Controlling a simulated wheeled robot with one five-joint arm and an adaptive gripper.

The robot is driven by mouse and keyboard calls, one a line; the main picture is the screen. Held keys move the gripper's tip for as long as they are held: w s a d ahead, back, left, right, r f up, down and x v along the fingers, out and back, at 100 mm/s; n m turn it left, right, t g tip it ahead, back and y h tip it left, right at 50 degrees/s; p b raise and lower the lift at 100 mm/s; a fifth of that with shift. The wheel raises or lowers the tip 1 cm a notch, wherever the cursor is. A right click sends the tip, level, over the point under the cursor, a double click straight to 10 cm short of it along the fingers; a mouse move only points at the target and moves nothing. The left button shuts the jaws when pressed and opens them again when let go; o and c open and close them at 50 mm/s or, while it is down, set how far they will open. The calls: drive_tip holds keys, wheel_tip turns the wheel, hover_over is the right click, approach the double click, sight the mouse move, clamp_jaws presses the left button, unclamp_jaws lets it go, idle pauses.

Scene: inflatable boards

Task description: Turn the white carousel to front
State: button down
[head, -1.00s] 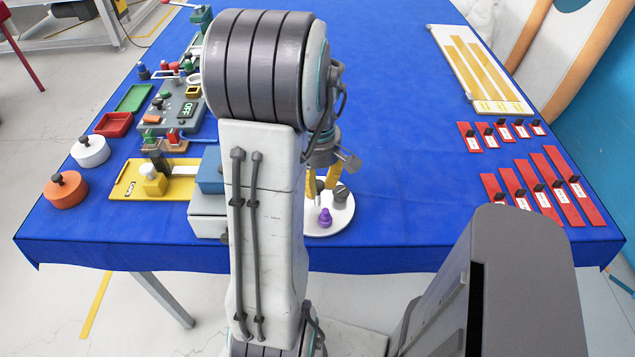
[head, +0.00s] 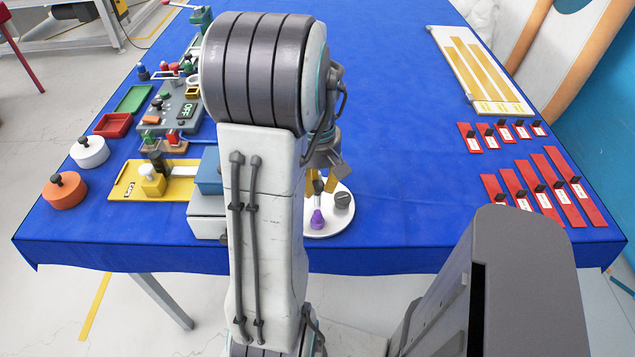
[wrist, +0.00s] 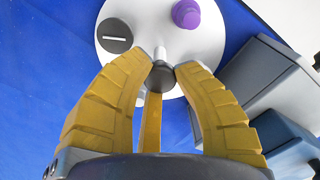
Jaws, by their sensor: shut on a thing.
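The white carousel (head: 345,222) is a round disc at the table's front edge, partly hidden behind my arm. It also shows at the top of the wrist view (wrist: 150,22). It carries a purple knobbed piece (head: 317,219) at front left and a grey slotted cap (head: 342,201) at right. In the wrist view, a dark knob (wrist: 160,76) on a white stem stands at the disc's edge. My gripper (wrist: 162,72), with yellow fingers, is shut on this knob. In the head view my gripper (head: 324,184) is over the carousel, partly hidden.
A white and blue box (head: 207,203) stands close left of the carousel. A yellow tray (head: 125,182), an orange pot (head: 65,192) and a white pot (head: 89,152) lie further left. Red strips (head: 550,190) lie at right. The blue table (head: 410,150) is clear between.

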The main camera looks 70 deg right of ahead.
sight(318, 185)
drive_tip(key=shift+a+f, duration=0.15)
drive_tip(key=c, duration=0.9)
unclamp_jaws()
drive_tip(key=shift+r, duration=0.2)
drive_tip(key=shift+d+r, duration=0.2)
wheel_tip(318, 185, up, 11)
drive_tip(key=shift+r, duration=0.2)
idle(0.4)
